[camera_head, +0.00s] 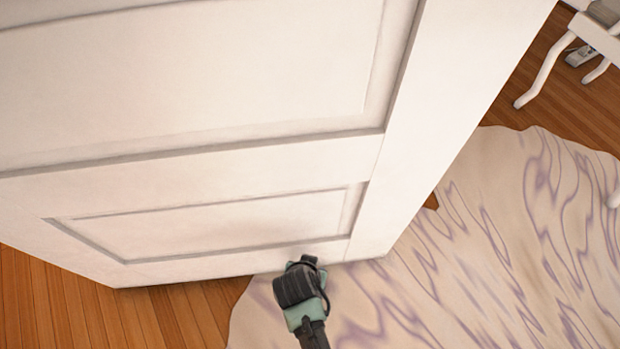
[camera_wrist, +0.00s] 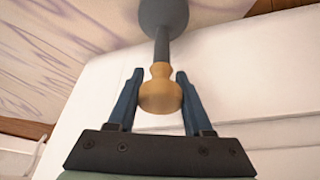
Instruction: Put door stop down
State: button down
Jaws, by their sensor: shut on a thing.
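The door stop (camera_wrist: 161,92) shows in the wrist view, with a tan wooden knob, a thin grey stem and a wide dark grey round end. My gripper (camera_wrist: 160,78) has its two blue fingers on either side of the wooden knob and is shut on it. The grey end points away from my gripper, with the rug behind it; whether it touches the rug I cannot tell. In the head view my gripper (camera_head: 305,268) is low at the foot of the white door, and the door stop is hidden there.
The white panelled door (camera_head: 230,165) fills the left and middle of the head view. A pale rug with purple wavy lines (camera_head: 500,240) lies on the wooden floor (camera_head: 40,300). White furniture legs (camera_head: 545,75) stand at the upper right. Open rug lies right of my gripper.

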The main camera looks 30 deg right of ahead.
jog(key=shift+w, duration=0.15)
jog(key=shift+f, duration=0.15)
jog(key=shift+c, duration=1.5)
grip_release()
jog(key=p+v, duration=0.8)
jog(key=v, duration=0.4)
jog(key=shift+s, duration=0.2)
